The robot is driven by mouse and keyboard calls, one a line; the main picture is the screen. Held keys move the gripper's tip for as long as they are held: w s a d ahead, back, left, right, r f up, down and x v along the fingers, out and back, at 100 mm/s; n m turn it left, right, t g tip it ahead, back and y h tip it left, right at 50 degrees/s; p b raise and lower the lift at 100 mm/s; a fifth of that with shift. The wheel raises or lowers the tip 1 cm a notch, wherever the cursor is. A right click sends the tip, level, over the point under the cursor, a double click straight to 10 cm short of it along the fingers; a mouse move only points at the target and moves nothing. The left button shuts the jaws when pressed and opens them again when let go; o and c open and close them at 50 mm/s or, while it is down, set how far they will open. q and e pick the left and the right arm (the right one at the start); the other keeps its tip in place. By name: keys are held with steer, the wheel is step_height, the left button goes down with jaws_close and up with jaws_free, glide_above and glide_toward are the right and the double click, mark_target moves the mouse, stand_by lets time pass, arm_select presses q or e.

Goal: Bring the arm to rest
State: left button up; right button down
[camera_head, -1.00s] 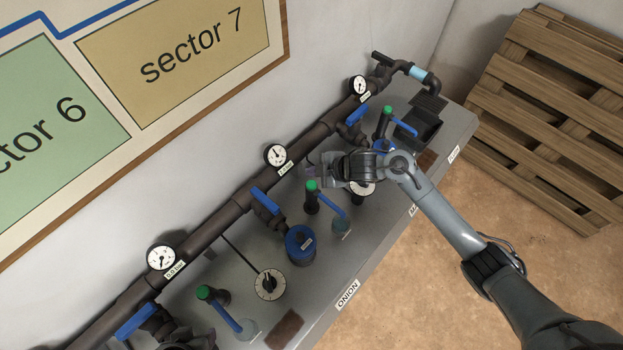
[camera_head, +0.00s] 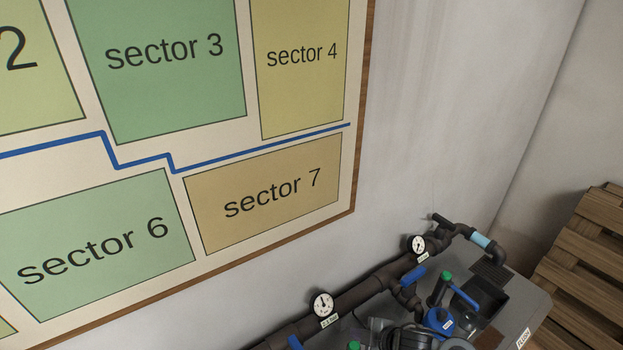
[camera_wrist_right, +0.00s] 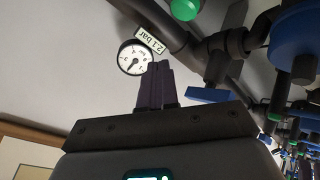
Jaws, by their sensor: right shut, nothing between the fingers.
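My right gripper (camera_wrist_right: 154,88) shows in the wrist view with its two dark fingers together and nothing between them. The fingertips appear just beside a round white gauge (camera_wrist_right: 133,57) with a "2.1 bar" label; I cannot tell the distance. In the head view only a grey part of my right arm shows at the bottom edge, in front of the manifold bench, and its fingers are not clearly visible. My left gripper is not in view.
A dark pipe (camera_head: 372,289) with gauges (camera_head: 322,303), blue valve handles (camera_head: 413,279) and a blue-capped unit (camera_head: 439,321) runs along the wall. Wooden pallets (camera_head: 585,255) stand at the right. A sector board (camera_head: 265,190) hangs on the wall.

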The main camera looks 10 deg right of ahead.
steer(key=s+d+r+m+g+h, duration=0.1)
steer(key=s+d+m+g+h, duration=0.15)
steer(key=s+m, duration=0.85)
steer(key=s+d+m+g+h, duration=0.1)
steer(key=s+m+h, duration=0.2)
steer(key=s, duration=1.6)
step_height(320, 180, up, 17)
steer(key=p, duration=1.6)
steer(key=shift+s+d+f, duration=0.15)
steer(key=shift+s+d, duration=0.15)
steer(key=shift+d, duration=0.05)
steer(key=shift+s, duration=0.1)
